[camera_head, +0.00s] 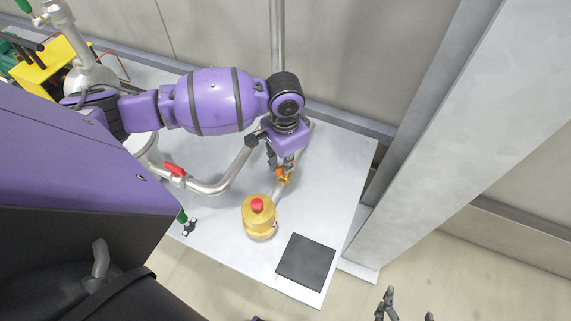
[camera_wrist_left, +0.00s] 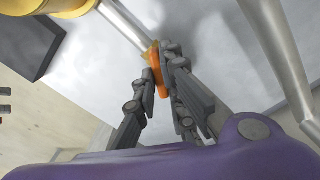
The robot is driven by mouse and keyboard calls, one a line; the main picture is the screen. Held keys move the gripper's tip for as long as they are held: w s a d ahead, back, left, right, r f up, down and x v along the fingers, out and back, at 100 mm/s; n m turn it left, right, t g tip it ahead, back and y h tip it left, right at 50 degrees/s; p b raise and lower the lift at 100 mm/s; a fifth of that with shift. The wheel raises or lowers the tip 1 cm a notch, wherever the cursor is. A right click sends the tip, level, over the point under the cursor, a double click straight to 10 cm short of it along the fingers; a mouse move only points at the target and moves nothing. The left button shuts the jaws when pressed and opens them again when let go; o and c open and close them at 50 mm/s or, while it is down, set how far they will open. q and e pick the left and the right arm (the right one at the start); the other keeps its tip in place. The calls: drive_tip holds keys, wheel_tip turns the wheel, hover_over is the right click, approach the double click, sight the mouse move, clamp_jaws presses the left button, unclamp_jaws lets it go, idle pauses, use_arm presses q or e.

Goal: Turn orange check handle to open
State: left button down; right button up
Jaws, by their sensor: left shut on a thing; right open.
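The orange check handle (camera_head: 284,177) is on the silver pipe behind the yellow unit with a red top. It also shows in the left wrist view (camera_wrist_left: 150,82), between the fingers. My left gripper (camera_head: 279,166) reaches down from above and is shut on the orange handle; its fingers hide part of it. In the left wrist view the left gripper (camera_wrist_left: 155,85) has its fingers on both sides of the handle. My right gripper (camera_head: 405,305) is open and empty at the bottom edge of the head view, away from the bench.
The yellow unit (camera_head: 260,222) with its red button (camera_head: 257,205) stands just in front of the handle. A red handle (camera_head: 175,169) sits on the pipe to the left. A dark square plate (camera_head: 306,262) lies at the bench's front right. A metal post (camera_head: 440,120) rises at the right.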

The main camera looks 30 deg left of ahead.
use_arm(q)
drive_tip(key=shift+r+n+p, duration=0.15)
drive_tip(key=shift+n+p, duration=0.55)
drive_tip(key=shift+n, duration=0.2)
use_arm(e)
drive_tip(key=shift+t, duration=0.4)
drive_tip(key=w+r, duration=0.2)
drive_tip(key=r, duration=0.1)
drive_tip(key=shift+w+r, duration=0.2)
drive_tip(key=shift+r, duration=0.05)
use_arm(q)
drive_tip(key=shift+w+n+p, duration=0.1)
drive_tip(key=shift+n+p, duration=0.45)
drive_tip(key=shift+n, duration=1.85)
drive_tip(key=c, duration=1.7)
unclamp_jaws()
use_arm(e)
drive_tip(key=w+r, duration=0.2)
drive_tip(key=r, duration=0.1)
drive_tip(key=shift+t, duration=0.4)
